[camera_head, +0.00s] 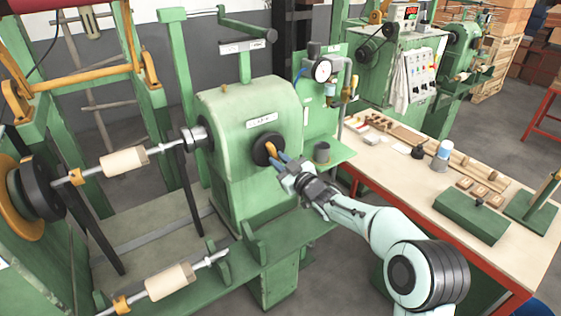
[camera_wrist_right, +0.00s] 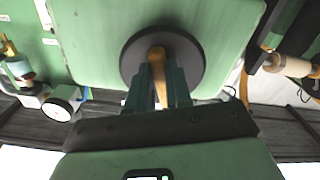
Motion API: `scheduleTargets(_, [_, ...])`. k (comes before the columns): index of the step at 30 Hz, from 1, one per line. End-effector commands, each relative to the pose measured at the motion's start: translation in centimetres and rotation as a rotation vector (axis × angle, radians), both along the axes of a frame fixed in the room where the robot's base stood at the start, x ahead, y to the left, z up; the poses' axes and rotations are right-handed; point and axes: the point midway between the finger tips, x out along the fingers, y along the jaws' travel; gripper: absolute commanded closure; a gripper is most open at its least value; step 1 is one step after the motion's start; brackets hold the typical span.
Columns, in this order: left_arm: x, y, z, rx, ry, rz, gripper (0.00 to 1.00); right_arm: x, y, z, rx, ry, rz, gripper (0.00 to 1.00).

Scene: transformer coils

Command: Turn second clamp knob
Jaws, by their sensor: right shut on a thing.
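The clamp knob is a black disc (camera_head: 265,149) with an orange-brown handle bar, on the right face of the green machine housing (camera_head: 235,115). My right gripper (camera_head: 277,158) reaches it from the right in the head view. In the right wrist view the black disc (camera_wrist_right: 185,52) is straight ahead, and the handle (camera_wrist_right: 158,75) stands between the two fingers of the right gripper (camera_wrist_right: 160,85). The fingers are shut on the handle and hide part of it. My left gripper is not in either view.
A wooden-topped workbench (camera_head: 400,165) with blocks and small parts stands at the right. Coil spindles with pale cylinders (camera_head: 125,161) lie at the left.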

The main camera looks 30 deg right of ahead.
Motion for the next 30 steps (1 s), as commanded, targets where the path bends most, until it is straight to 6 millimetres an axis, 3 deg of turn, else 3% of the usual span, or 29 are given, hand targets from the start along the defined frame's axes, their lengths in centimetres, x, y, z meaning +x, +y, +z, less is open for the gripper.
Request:
scheduleTargets(7, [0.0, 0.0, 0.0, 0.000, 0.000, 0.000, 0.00, 0.1, 0.2, 0.4, 0.005, -0.010, 0.003, 1.00])
scheduleTargets(8, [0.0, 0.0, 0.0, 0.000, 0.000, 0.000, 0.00, 0.1, 0.2, 0.4, 0.005, -0.010, 0.003, 0.71])
scheduleTargets(9, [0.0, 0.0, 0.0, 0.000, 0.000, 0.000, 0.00, 0.1, 0.2, 0.4, 0.005, -0.010, 0.004, 0.58])
scheduleTargets(10, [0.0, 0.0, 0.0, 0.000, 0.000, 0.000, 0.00, 0.1, 0.2, 0.4, 0.004, -0.009, 0.003, 0.55])
scheduleTargets(22, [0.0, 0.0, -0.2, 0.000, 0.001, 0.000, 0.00, -0.8, -0.1, 0.1, 0.000, -0.004, 0.000, 0.55])
scheduleTargets(30, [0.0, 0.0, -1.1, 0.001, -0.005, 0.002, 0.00, -6.2, -0.5, 0.1, -0.002, -0.004, -0.002, 0.55])
